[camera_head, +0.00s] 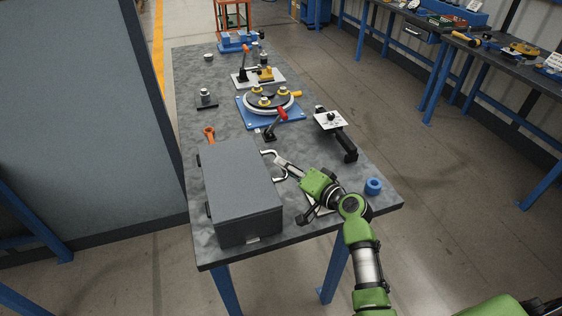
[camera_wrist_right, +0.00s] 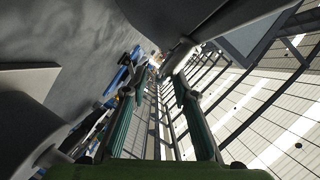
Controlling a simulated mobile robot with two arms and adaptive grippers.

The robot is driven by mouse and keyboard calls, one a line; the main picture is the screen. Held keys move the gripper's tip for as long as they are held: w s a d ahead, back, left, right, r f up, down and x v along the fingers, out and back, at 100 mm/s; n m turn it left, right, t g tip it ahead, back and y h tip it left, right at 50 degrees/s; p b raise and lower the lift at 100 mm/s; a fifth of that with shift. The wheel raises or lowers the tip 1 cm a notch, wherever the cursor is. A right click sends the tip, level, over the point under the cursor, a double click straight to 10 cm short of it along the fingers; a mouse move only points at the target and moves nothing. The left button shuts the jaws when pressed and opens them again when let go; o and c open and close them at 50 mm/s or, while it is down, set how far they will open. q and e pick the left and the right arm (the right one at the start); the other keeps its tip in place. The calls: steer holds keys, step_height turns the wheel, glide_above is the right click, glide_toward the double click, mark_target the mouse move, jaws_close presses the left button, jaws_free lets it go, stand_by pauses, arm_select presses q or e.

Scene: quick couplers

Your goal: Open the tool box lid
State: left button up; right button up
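The tool box (camera_head: 238,185) is a dark grey rectangular box on the near left part of the table. Its lid (camera_head: 236,172) is shut. A small light latch-like piece (camera_head: 253,240) shows low on its near end, and dark fittings show along its left side. My right gripper (camera_head: 270,166) is at the right side of the box, close to its edge. Its fingers are apart with nothing between them; I cannot tell whether they touch the box. The right wrist view shows the two fingers (camera_wrist_right: 155,90) spread with a clear gap. My left gripper is not in view.
The table (camera_head: 190,130) also bears a blue-based round fixture (camera_head: 270,102), a red-handled clamp (camera_head: 275,122), a white plate with a black handle (camera_head: 332,122), an orange-handled tool (camera_head: 209,134) and a blue ring (camera_head: 373,186). A tall grey panel (camera_head: 80,110) stands left.

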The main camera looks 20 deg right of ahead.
steer(key=shift+x, duration=0.9)
steer(key=shift+w+a, duration=0.1)
steer(key=shift+w, duration=0.3)
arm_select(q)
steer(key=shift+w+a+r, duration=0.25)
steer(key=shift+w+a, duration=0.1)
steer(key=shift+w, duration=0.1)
arm_select(e)
jaws_close()
